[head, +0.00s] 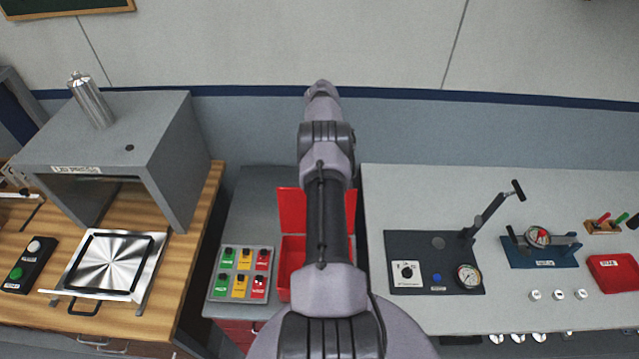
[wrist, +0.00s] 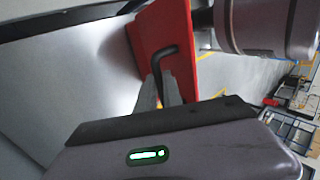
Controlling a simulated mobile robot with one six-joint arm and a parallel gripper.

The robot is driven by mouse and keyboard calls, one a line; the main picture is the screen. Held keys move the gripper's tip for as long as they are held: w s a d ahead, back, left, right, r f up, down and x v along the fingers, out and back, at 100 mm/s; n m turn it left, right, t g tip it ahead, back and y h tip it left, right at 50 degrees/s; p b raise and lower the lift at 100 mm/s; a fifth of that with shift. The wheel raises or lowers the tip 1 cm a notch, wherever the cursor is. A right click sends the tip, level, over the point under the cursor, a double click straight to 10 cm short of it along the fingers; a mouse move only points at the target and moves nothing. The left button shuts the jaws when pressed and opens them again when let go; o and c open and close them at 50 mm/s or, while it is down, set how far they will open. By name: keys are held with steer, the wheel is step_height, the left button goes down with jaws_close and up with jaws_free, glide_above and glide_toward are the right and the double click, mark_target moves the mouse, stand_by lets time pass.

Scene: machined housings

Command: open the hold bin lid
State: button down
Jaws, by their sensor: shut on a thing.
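The red hold bin (head: 290,268) stands on the grey bench, partly hidden behind my arm in the head view. Its red lid (head: 291,211) stands raised at the back of the bin. In the wrist view the lid (wrist: 172,28) is a red panel with a dark bent handle (wrist: 158,52). My gripper (wrist: 160,92) is shut on this handle, at its lower end. In the head view my arm hides the gripper, the handle and the right part of the bin.
A panel of green, yellow and red switches (head: 241,273) lies left of the bin. A lid press (head: 115,150) stands farther left on a wooden bench.

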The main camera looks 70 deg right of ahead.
steer(key=c, duration=1.5)
jaws_free()
steer(key=shift+r, duration=0.1)
step_height(320, 180, up, 4)
steer(key=shift+s+a+f, duration=0.1)
steer(key=shift+s+f, duration=0.05)
steer(key=shift+f, duration=0.1)
steer(key=s+a, duration=0.2)
steer(key=a, duration=0.2)
steer(key=s+a+r+b, duration=0.1)
steer(key=s+a, duration=0.2)
steer(key=a, duration=0.2)
steer(key=s+a, duration=0.2)
steer(key=a, duration=0.3)
steer(key=shift+s+r+b, duration=0.15)
steer(key=shift+s+b, duration=0.05)
steer(key=shift+b, duration=0.2)
